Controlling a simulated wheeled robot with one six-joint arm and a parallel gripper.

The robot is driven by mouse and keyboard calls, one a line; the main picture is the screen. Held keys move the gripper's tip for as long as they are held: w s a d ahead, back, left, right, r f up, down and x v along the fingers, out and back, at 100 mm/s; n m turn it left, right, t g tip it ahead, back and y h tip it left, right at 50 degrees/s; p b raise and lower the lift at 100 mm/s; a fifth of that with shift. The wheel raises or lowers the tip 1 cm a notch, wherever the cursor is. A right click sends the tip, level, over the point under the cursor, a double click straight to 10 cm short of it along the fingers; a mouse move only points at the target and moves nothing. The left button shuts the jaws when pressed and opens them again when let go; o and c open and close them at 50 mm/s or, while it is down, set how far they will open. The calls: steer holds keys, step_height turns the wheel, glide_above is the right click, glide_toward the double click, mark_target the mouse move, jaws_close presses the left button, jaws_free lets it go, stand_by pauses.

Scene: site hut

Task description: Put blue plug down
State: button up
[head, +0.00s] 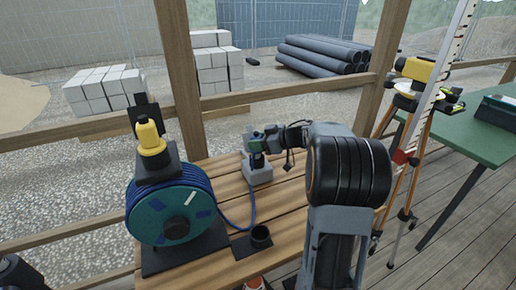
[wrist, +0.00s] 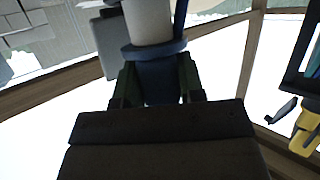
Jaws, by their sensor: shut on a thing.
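The blue plug (head: 257,161) is upright in my gripper (head: 256,146), directly over a light grey block (head: 258,176) on the wooden bench. I cannot tell whether plug and block touch. In the wrist view the plug (wrist: 157,78) sits between the dark green fingers of my gripper (wrist: 158,88), with a blue collar and a pale cylinder beyond it. A blue cable (head: 250,208) runs from the plug down to the teal-faced cable reel (head: 150,222). My fingers hide part of the plug.
A yellow plug-like thing (head: 149,137) stands on a dark support behind the reel. Wooden posts and rails (head: 184,75) edge the bench. A tripod with a yellow instrument (head: 424,70) stands right. Bare planks (head: 212,176) lie left of the block.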

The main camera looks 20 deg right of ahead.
steer(key=o, duration=0.7)
steer(key=f, duration=0.2)
steer(key=shift+s+f+g, duration=0.2)
steer(key=shift+f+g, duration=0.1)
steer(key=shift+o, duration=0.2)
steer(key=p+v, duration=0.2)
steer(key=v, duration=1)
steer(key=w+a+r+m+t+h, duration=0.4)
steer(key=w+r+m+t+h, duration=0.15)
steer(key=h, duration=0.45)
steer(key=s+a+f+m+g, duration=0.1)
steer(key=s+a+f+g, duration=0.3)
steer(key=s, duration=0.3)
steer(key=s+a+f+m+g, duration=0.1)
steer(key=s+a+f+g, duration=0.3)
steer(key=s+a+f, duration=0.1)
steer(key=s+a+f+m+g, duration=0.2)
steer(key=s+a+f+g, duration=0.2)
steer(key=s, duration=0.5)
steer(key=shift+s+a+f, duration=0.15)
steer(key=shift+a, duration=0.35)
steer(key=shift+s+a+f, duration=0.15)
steer(key=shift+a+f, duration=0.05)
steer(key=shift+a, duration=0.25)
steer(key=shift+r, duration=0.1)
